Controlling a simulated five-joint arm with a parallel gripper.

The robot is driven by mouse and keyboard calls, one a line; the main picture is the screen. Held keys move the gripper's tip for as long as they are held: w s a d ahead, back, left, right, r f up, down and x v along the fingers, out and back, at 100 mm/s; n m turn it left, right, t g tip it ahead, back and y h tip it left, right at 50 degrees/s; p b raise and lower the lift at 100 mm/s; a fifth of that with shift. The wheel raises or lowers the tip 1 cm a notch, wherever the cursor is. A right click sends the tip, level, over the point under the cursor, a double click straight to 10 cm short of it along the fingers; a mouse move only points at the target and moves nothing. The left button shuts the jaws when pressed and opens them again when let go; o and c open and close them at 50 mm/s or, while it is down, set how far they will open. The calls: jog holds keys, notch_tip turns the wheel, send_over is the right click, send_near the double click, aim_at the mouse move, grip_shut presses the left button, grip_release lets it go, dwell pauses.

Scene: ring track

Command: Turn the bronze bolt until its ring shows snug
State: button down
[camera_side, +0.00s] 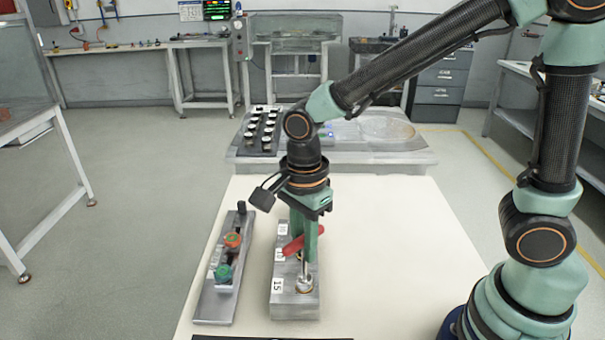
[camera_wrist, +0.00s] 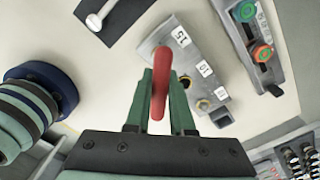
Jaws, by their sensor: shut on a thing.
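My gripper (camera_side: 305,250) is shut on a red handle (camera_side: 293,245), which also shows between the fingers in the wrist view (camera_wrist: 158,98). Below it in the side view, a metal shaft stands over a silver fitting (camera_side: 304,285) beside the label 15 on a grey block (camera_side: 293,308). I cannot tell whether the shaft belongs to the red-handled thing. In the wrist view, a bronze-coloured round piece (camera_wrist: 203,104) sits on the block near the label 10 (camera_wrist: 222,93); whether it is the bronze bolt is unclear. No ring marking can be read.
Left of the block, a narrow grey plate (camera_side: 213,304) carries a green knob (camera_side: 223,272) and an orange knob (camera_side: 232,240). A silver tool (camera_wrist: 94,22) lies on a dark mat (camera_wrist: 125,16). The pale table right of the block is clear.

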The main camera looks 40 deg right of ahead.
jog(key=shift+n, duration=0.4)
jog(key=shift+r, duration=0.15)
jog(key=shift+r, duration=2.15)
jog(key=shift+w, duration=0.1)
